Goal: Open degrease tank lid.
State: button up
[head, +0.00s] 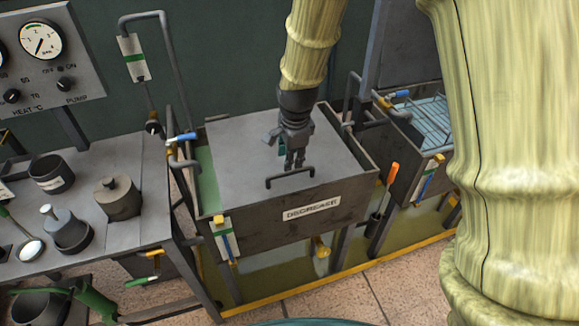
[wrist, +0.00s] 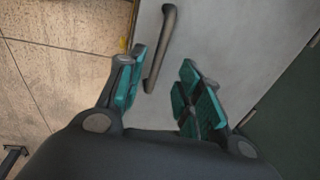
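The degrease tank (head: 285,215) is a dark metal box with a "DEGREASE" label on its front. Its flat grey lid (head: 240,145) lies over most of the top, with an open strip showing greenish inside at the left. A dark bar handle (head: 290,178) sits near the lid's front edge. My gripper (head: 294,165) points down over the lid, just behind the handle in the head view. In the wrist view the handle (wrist: 160,48) lies beyond the fingertips, nearer the left finger. The teal-padded fingers (wrist: 160,88) are apart, with nothing between them.
A bench at left holds dark pots (head: 118,197) and a ladle (head: 30,250). A control panel with a gauge (head: 41,41) stands behind it. Pipes with a blue-handled valve (head: 181,138) rise at the tank's left. Another tank (head: 425,120) stands right, with an orange-handled tool (head: 385,190) between.

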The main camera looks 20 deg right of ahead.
aim_at(289, 172)
jog(key=shift+w+f+p, duration=0.2)
jog(key=shift+f+p, duration=0.05)
jog(key=shift+f, duration=0.85)
jog(key=shift+w+f+p, duration=0.2)
jog(key=shift+f+p, duration=0.1)
jog(key=shift+f, duration=0.75)
jog(key=shift+w+f+p, duration=0.2)
jog(key=shift+f+p, duration=0.05)
jog(key=shift+f, duration=0.85)
grip_shut()
